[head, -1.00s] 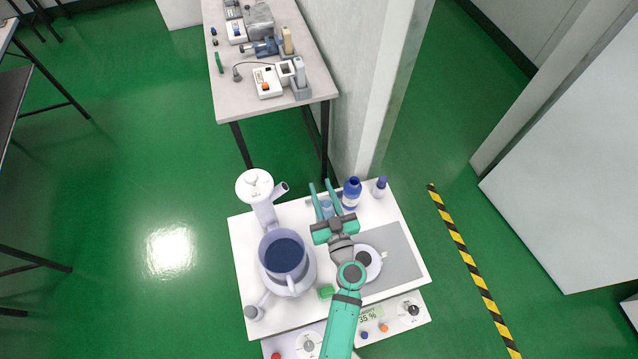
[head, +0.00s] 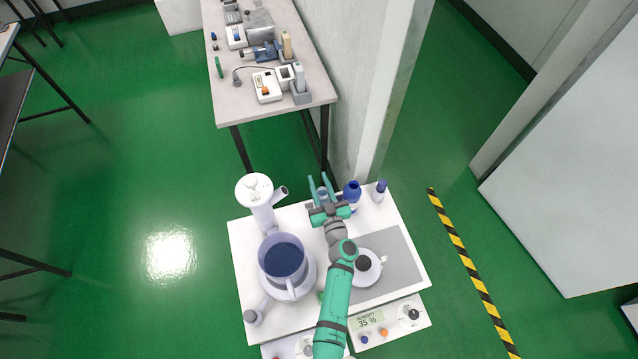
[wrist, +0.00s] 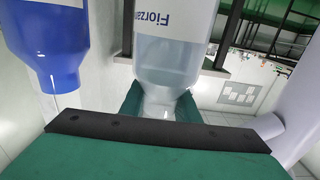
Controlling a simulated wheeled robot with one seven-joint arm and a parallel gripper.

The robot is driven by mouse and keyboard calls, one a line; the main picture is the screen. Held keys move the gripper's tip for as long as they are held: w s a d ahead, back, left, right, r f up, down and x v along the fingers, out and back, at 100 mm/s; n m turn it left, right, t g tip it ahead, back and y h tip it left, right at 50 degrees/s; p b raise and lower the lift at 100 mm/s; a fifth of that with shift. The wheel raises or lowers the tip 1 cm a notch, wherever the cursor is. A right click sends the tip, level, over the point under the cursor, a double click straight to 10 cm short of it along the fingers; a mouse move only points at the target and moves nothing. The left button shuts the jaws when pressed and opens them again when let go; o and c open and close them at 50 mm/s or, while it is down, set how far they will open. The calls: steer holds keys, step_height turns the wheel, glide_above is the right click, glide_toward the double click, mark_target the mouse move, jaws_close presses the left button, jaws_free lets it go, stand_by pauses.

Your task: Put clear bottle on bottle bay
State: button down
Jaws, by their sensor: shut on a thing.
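The clear bottle (wrist: 176,55) has a white label with blue lettering and fills the upper middle of the wrist view. Its narrow end points down in that picture, between the green fingers. In the head view, my gripper (head: 320,183) is at the back edge of the white table, shut on the bottle (head: 323,192), which is mostly hidden by the fingers. I cannot make out the bottle bay for certain; a dark frame (wrist: 228,55) shows behind the bottle in the wrist view.
A blue bottle (head: 352,190) stands close to the right of my gripper, with a smaller blue-capped bottle (head: 380,190) beyond it. A white tower (head: 262,205) and a large jug (head: 284,262) stand left.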

steer(key=shift+f, duration=0.55)
steer(key=c, duration=1.4)
jaws_free()
steer(key=shift+o, duration=0.2)
steer(key=v, duration=1.2)
